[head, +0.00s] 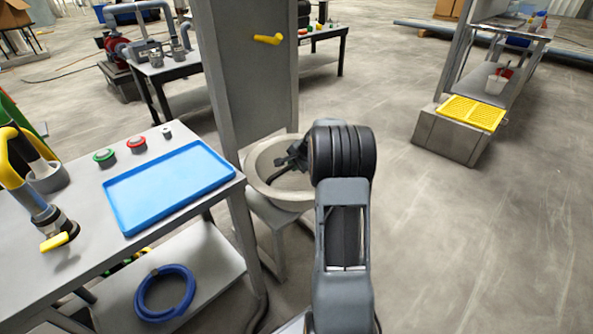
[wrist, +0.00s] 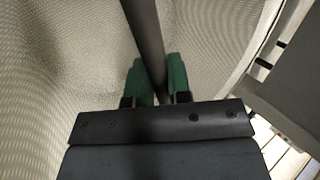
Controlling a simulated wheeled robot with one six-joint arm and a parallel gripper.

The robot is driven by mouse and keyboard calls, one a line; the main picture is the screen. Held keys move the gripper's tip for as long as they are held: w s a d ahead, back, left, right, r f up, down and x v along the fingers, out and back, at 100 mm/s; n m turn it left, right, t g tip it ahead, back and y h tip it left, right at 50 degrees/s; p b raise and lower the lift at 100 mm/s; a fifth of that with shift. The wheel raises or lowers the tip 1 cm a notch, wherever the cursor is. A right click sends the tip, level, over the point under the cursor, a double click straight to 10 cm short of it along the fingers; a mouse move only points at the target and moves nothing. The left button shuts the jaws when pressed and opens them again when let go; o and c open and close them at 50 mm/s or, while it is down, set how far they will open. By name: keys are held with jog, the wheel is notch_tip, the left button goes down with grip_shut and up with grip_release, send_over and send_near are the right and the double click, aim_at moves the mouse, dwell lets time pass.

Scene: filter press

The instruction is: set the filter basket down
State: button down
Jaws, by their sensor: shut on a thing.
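The filter basket (head: 285,200) is a round, pale beige bowl-like vessel beside the tall grey panel, over a low grey stand. Whether it rests on the stand or hangs just above it, I cannot tell. My gripper (wrist: 157,78) reaches down inside its rim, and its green fingertips are shut on a dark bar (wrist: 147,35) that crosses the basket. In the wrist view the basket's fine mesh wall (wrist: 60,60) surrounds the fingers. In the head view my arm covers the basket's right side, and the fingertips are too small to make out.
A blue tray (head: 170,185) lies on the grey table at left, with green and red buttons (head: 136,144) behind it. A coiled blue hose (head: 165,292) is on the lower shelf. A yellow grate (head: 472,113) tops a grey box at right. The floor between is clear.

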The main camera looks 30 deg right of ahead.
jog(key=shift+f, duration=0.85)
jog(key=shift+f+b, duration=0.15)
jog(key=shift+b, duration=0.15)
jog(key=c, duration=1.1)
grip_release()
jog(key=shift+o, duration=0.2)
